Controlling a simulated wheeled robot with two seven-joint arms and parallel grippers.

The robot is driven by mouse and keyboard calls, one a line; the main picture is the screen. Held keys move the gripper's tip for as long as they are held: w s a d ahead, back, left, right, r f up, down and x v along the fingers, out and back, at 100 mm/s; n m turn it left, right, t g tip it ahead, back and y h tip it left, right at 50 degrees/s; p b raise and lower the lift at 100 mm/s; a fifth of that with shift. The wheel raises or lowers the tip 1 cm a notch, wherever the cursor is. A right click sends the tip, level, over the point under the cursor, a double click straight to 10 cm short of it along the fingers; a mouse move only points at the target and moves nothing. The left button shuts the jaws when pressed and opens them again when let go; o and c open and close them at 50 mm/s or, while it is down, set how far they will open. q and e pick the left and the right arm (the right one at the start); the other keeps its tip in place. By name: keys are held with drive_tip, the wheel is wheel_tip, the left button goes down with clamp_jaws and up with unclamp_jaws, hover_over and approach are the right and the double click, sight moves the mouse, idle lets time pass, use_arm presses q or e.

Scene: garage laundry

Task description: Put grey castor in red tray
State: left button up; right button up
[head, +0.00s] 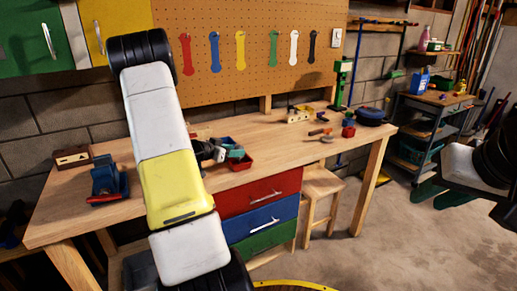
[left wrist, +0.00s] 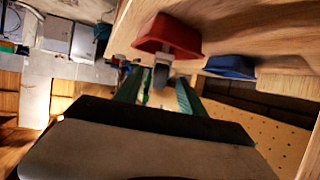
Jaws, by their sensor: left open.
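The red tray (head: 240,166) stands on the wooden workbench, partly hidden behind my left arm and gripper in the head view. It also shows in the left wrist view (left wrist: 182,38). The grey castor (left wrist: 161,74), with a pale bracket, appears between the teal fingers of my left gripper (left wrist: 158,82) and overlaps the red tray's edge in that view. I cannot tell whether it rests in the tray. My left gripper in the head view (head: 228,153) is open, right at the tray.
A blue tray (left wrist: 230,67) lies beside the red one. A blue vise-like object (head: 105,181) and a wooden box (head: 72,158) stand at the bench's left. Small tools and a dark blue round item (head: 371,117) lie at the right.

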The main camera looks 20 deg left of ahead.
use_arm(q)
drive_tip(key=v, duration=0.5)
drive_tip(key=s+d+r+n+g+y, duration=0.1)
drive_tip(key=d+r+n+y, duration=0.35)
drive_tip(key=r, duration=1.15)
drive_tip(key=s+d+m+g+h, duration=0.1)
drive_tip(key=s+d+g, duration=0.4)
drive_tip(key=s+d, duration=1.8)
drive_tip(key=s+h, duration=0.1)
drive_tip(key=s, duration=0.2)
drive_tip(key=shift+s+d+r+g, duration=0.2)
drive_tip(key=shift+d+r+g, duration=0.05)
drive_tip(key=shift+r+g, duration=0.15)
drive_tip(key=shift+m+h, duration=0.25)
